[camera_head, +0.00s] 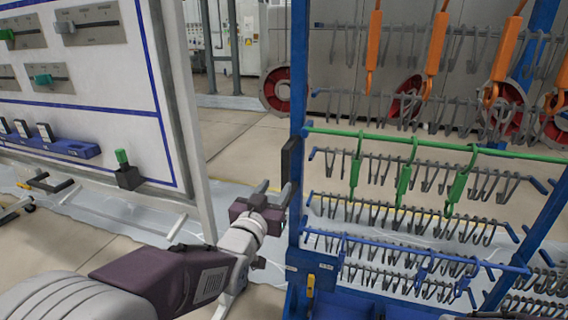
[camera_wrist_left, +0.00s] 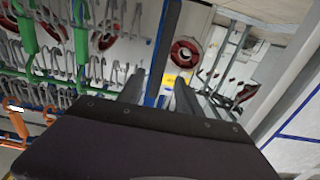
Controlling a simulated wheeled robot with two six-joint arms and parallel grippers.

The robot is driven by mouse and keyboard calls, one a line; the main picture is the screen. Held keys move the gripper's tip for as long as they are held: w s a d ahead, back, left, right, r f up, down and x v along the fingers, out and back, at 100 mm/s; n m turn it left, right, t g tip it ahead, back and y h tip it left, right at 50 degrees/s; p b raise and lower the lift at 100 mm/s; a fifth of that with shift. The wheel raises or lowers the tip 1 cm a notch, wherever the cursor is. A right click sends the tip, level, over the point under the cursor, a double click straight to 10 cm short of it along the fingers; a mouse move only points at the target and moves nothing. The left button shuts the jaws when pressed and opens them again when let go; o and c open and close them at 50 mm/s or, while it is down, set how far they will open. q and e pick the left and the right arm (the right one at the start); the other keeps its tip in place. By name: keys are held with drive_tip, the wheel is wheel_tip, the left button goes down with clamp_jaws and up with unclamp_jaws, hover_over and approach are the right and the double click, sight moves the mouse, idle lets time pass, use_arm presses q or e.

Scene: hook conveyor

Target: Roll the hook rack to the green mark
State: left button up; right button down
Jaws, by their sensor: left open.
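The hook rack (camera_head: 299,95) has a blue frame and rows of grey hooks. It fills the right half of the head view. A black handle (camera_head: 291,168) is on its near left post. My left gripper (camera_head: 274,189) is open and empty, just left of this post and close to the handle. In the left wrist view, the blue post (camera_wrist_left: 168,38) shows beyond and between the spread fingers of my left gripper (camera_wrist_left: 158,88). I cannot tell whether the fingers touch the rack. No green floor mark can be made out. My right gripper is out of view.
A white panel (camera_head: 110,100) with sliders and knobs stands at the left. Green hooks (camera_head: 404,180) hang from a green bar on the rack, and orange hooks (camera_head: 436,50) hang higher. Open floor (camera_head: 240,135) lies between panel and rack.

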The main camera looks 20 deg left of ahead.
sight(285, 174)
use_arm(q)
drive_tip(key=w+b, duration=0.1)
drive_tip(key=w, duration=0.8)
drive_tip(key=shift+d+f, duration=0.1)
drive_tip(key=shift+d, duration=0.05)
clamp_jaws()
idle(1.0)
